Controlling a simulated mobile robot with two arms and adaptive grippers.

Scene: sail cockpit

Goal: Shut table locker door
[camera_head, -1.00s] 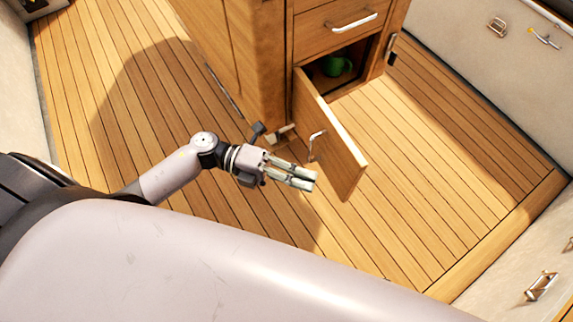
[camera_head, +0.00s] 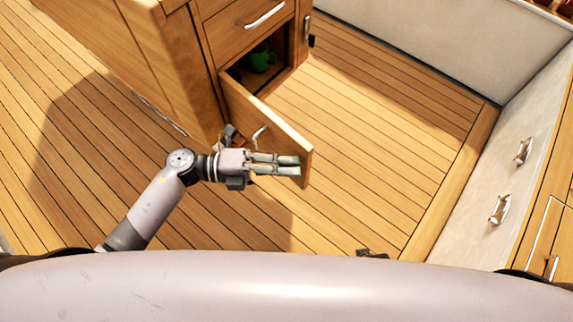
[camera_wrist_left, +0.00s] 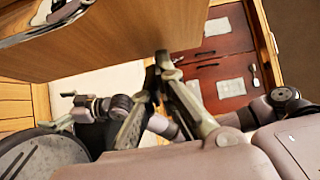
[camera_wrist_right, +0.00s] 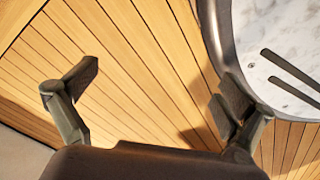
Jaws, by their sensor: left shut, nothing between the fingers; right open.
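The table locker door (camera_head: 282,129) stands wide open in the head view, swung out from the cabinet, with a metal handle (camera_head: 260,134) on its near face. My left gripper (camera_head: 298,165) is shut and empty. Its fingers overlap the near face of the door below the handle, close to the free end; I cannot tell whether they touch it. In the left wrist view a wooden panel (camera_wrist_left: 120,45), apparently the door, fills the upper left beside the shut fingertips (camera_wrist_left: 162,62). My right gripper (camera_wrist_right: 155,95) is open and empty above the floor.
A green mug (camera_head: 263,60) sits inside the open locker. A drawer (camera_head: 240,30) above it is closed. Plank floor (camera_head: 385,140) lies clear to the right of the door. A white wall locker front with handles (camera_head: 500,209) borders the right side.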

